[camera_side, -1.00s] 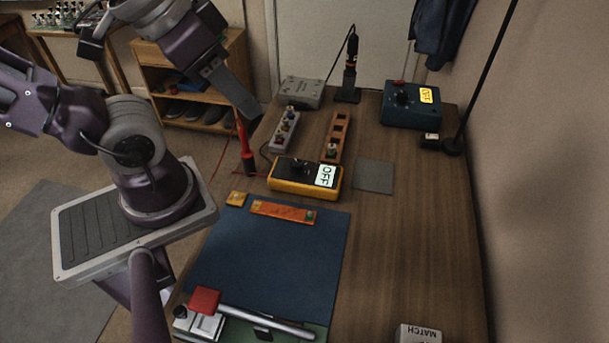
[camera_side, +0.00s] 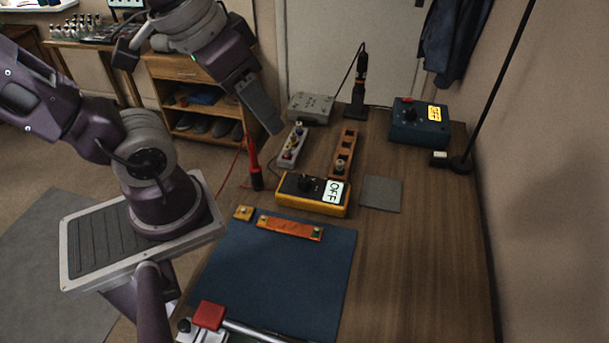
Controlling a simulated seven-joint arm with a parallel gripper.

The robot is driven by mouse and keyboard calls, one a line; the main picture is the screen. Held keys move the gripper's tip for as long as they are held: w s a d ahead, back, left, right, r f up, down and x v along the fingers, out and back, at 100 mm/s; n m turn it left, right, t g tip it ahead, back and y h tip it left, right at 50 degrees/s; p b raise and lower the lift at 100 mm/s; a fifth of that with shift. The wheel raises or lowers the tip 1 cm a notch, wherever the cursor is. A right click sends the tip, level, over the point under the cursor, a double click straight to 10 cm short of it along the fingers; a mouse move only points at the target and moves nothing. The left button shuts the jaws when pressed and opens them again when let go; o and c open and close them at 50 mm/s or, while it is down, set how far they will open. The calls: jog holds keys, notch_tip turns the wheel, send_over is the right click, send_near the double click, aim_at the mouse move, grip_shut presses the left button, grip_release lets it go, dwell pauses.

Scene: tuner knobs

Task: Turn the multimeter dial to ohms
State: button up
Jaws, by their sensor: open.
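The yellow multimeter (camera_side: 325,209) lies on the wooden table behind the blue mat. Its black dial (camera_side: 305,182) is on the left of its dark face. Its white display (camera_side: 335,192) reads OFF. My gripper (camera_side: 270,125) hangs above and behind the multimeter, to its upper left in the picture, apart from it. It points down toward the table, and I see nothing held in it. The dial is not covered by my gripper.
A red probe (camera_side: 254,165) stands left of the multimeter. A grey strip with knobs (camera_side: 293,146) and an orange-brown holder (camera_side: 343,152) stand behind it. A teal box (camera_side: 419,123), also showing OFF, is at back right. A grey pad (camera_side: 381,194) lies right. The right table side is mostly clear.

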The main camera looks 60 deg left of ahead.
jog(key=w+a+f+n+g, duration=0.3)
jog(key=w+a+f+n, duration=0.1)
jog(key=w+f+n, duration=0.15)
jog(key=n+g+h, duration=0.2)
jog(key=n+h, duration=0.3)
jog(key=n, duration=0.6)
send_near(304, 178)
jog(key=f, duration=0.2)
jog(key=x, duration=0.5)
jog(key=shift+d+f, duration=0.2)
jog(key=shift+d, duration=0.4)
jog(key=shift+d+f, duration=0.2)
jog(key=shift+f, duration=0.3)
grip_shut()
